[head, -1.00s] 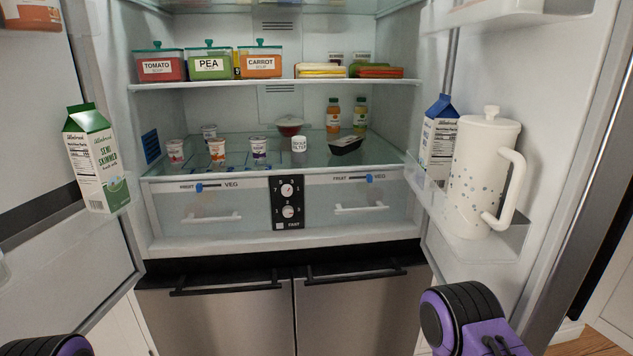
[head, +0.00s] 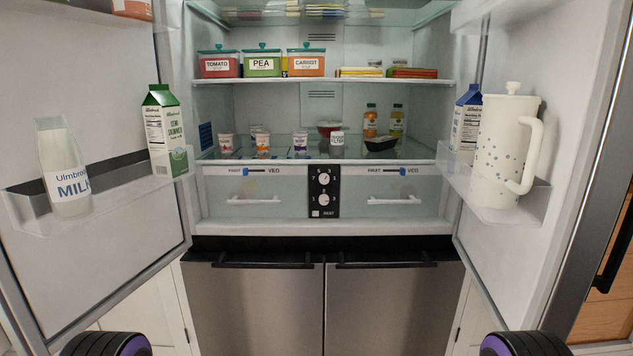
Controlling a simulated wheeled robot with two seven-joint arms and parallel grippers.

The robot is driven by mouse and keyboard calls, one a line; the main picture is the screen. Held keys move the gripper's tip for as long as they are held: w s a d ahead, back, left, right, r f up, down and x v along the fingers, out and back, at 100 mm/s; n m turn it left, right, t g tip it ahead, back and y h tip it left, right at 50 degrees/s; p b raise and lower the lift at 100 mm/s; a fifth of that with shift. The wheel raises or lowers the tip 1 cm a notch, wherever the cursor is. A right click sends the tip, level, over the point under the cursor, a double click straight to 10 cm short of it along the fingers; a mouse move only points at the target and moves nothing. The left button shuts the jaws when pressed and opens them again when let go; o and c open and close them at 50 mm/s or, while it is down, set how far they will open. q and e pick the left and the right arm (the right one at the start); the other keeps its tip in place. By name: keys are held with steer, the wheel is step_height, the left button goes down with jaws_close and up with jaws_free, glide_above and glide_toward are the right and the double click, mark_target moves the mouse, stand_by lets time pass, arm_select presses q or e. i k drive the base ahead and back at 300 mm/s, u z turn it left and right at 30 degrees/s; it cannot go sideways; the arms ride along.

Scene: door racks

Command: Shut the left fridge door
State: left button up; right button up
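The left fridge door (head: 85,235) stands wide open at the left of the head view. Its shelf holds a milk bottle (head: 63,165) and a green-topped milk carton (head: 165,132). The right fridge door (head: 545,235) is also open, with a white jug (head: 503,150) and a blue carton (head: 465,125) on its shelf. Only purple and black parts of my two arms show at the bottom left and bottom right, below the doors. Neither gripper's fingers are in view.
The fridge shelves (head: 345,80) hold soup boxes, sandwiches, small pots and bottles. Two drawers (head: 250,195) lie below them. Closed steel lower doors (head: 255,305) with black handles stand under the fridge compartment.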

mark_target(81, 61)
steer(key=z, duration=2.25)
steer(key=k, duration=1.3)
steer(key=u, duration=2.25)
steer(key=i, duration=0.1)
steer(key=u, duration=0.1)
